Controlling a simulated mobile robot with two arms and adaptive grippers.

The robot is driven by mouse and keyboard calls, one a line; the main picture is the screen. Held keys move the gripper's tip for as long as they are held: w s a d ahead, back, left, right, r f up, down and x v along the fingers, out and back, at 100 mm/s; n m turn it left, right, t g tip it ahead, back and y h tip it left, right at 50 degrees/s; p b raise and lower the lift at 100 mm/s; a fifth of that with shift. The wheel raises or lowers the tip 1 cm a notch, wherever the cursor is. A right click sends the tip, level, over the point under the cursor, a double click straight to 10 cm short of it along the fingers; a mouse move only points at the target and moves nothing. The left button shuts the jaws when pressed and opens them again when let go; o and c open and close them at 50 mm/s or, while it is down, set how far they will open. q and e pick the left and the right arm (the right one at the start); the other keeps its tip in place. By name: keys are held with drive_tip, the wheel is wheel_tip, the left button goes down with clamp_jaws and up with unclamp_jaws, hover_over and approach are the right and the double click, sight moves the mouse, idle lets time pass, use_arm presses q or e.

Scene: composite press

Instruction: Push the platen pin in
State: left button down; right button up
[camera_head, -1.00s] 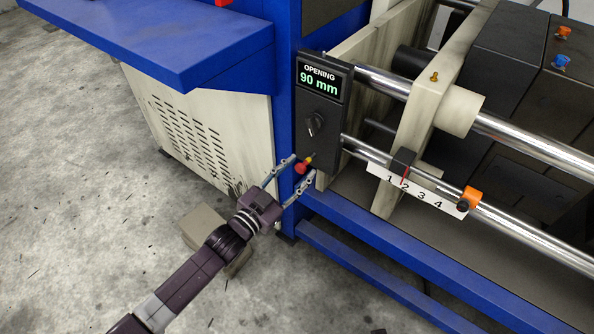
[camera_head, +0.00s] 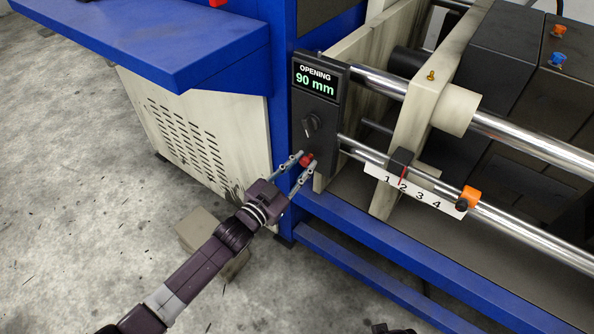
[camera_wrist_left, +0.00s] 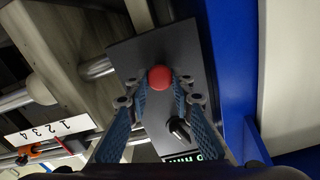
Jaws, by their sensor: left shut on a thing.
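The platen pin shows as a red round knob (camera_head: 306,159) low on the black panel (camera_head: 325,130) of the press. In the left wrist view the red knob (camera_wrist_left: 160,77) sits between my fingertips, in front of the panel. My left gripper (camera_head: 305,163) reaches in from the lower left and is shut on the red knob, one finger on each side. It also shows in the left wrist view (camera_wrist_left: 163,88). The knob sits close to the panel face, and its shaft is hidden.
The panel has a display (camera_head: 315,82) reading "OPENING 90 mm" and a black rotary knob (camera_head: 310,124). To the right are a numbered scale (camera_head: 410,190), an orange stop (camera_head: 468,197) and steel rods. A blue frame rail (camera_head: 400,250) runs below. Floor at left is mostly clear.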

use_arm(q)
drive_tip(key=c, duration=1.7)
unclamp_jaws()
drive_tip(key=shift+o, duration=0.2)
drive_tip(key=shift+a, duration=0.1)
drive_tip(key=v, duration=1.2)
